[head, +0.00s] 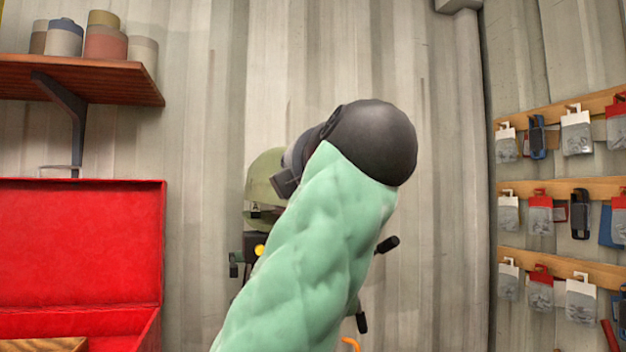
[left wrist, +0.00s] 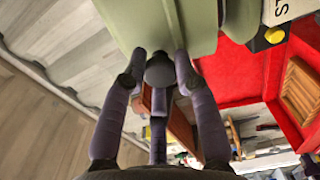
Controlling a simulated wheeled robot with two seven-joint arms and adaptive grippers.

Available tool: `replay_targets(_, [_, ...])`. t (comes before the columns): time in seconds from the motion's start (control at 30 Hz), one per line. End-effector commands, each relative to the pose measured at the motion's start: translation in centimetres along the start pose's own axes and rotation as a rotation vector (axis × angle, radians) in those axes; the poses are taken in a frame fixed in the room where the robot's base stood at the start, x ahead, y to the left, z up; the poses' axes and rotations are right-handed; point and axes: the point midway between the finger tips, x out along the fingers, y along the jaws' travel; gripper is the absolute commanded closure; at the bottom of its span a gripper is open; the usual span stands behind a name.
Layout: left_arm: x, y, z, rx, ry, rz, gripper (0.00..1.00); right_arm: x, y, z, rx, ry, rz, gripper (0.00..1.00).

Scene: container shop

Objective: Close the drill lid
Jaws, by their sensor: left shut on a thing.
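The drill (head: 256,245) stands against the corrugated wall, mostly hidden behind my left arm. Its green lid (head: 264,180) shows at the top left of the arm; I cannot tell how far open it is. In the left wrist view the lid (left wrist: 165,22) fills the top middle. My left gripper (left wrist: 161,58) has its fingers at the lid's edge, on both sides of a dark round knob (left wrist: 160,72), and is shut on it. In the head view the gripper's fingertips are hidden. My right gripper is not in view.
An open red box (head: 80,240) is at the left, below a wooden shelf (head: 80,80) with several cans. Pegboard rails (head: 560,190) with hanging packets and tools line the right wall. The wall between the arm and the rails is clear.

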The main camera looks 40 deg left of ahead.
Motion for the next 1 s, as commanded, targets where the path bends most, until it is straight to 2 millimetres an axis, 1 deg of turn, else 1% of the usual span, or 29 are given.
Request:
replay_targets(0.03, [-0.1,-1.1,0.1,-0.025,-0.005,0.002,1.00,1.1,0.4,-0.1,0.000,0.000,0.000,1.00])
replay_targets(0.3, [-0.1,-2.6,-0.7,-0.135,-0.005,0.003,1.00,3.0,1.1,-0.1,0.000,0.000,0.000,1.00])
replay_targets(0.53, [-0.1,-3.0,-0.9,-0.174,-0.005,0.003,1.00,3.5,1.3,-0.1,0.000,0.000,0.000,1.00])
replay_targets(0.97, [-0.1,-3.2,-1.0,-0.178,-0.002,-0.005,1.00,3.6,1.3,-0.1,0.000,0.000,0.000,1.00])
replay_targets(1.0, [-0.1,-3.3,-1.0,-0.178,-0.002,-0.005,0.59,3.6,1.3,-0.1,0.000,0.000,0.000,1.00])
